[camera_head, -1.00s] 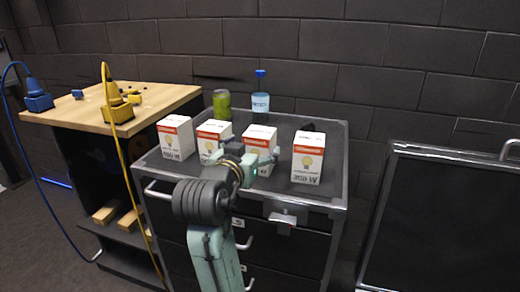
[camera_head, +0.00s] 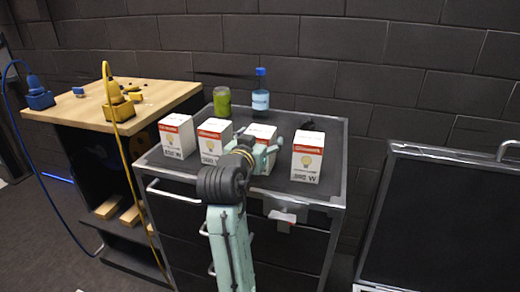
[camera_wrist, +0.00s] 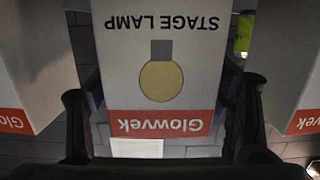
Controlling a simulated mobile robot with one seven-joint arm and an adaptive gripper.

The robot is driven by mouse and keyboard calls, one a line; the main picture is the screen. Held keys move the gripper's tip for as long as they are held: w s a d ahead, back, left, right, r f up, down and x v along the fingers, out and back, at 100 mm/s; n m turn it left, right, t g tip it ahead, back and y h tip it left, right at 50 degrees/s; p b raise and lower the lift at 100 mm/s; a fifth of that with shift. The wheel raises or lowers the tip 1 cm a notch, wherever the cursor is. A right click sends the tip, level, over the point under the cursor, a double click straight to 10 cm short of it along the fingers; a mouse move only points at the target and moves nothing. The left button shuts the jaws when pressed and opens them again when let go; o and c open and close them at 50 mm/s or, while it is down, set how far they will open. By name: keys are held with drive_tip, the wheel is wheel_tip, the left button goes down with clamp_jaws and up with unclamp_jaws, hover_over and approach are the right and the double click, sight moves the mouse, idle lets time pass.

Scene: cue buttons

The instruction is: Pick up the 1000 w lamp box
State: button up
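Several white lamp boxes with red bands and bulb pictures stand in a row on the cabinet top. My gripper (camera_head: 266,152) is at the third box from the left (camera_head: 262,132), and my arm hides its lower front. In the wrist view my gripper (camera_wrist: 162,108) is open, one finger on each side of this box (camera_wrist: 160,45), with narrow gaps showing. Its face reads "STAGE LAMP" and "Glowvek" upside down; its wattage is not visible. The other boxes are the far-left one (camera_head: 177,135), the second (camera_head: 212,140) and the far-right one (camera_head: 307,158); their wattage print is small.
Behind the boxes stand a green can (camera_head: 222,101) and a blue-labelled bottle (camera_head: 260,98). The neighbouring boxes stand close on both sides of my gripper. A wooden-topped bench (camera_head: 150,98) with yellow and blue plugs is at left. A dark panel (camera_head: 445,225) is at right.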

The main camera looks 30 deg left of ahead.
drive_tip(key=c, duration=1)
drive_tip(key=shift+o, duration=0.2)
drive_tip(key=shift+r, duration=0.15)
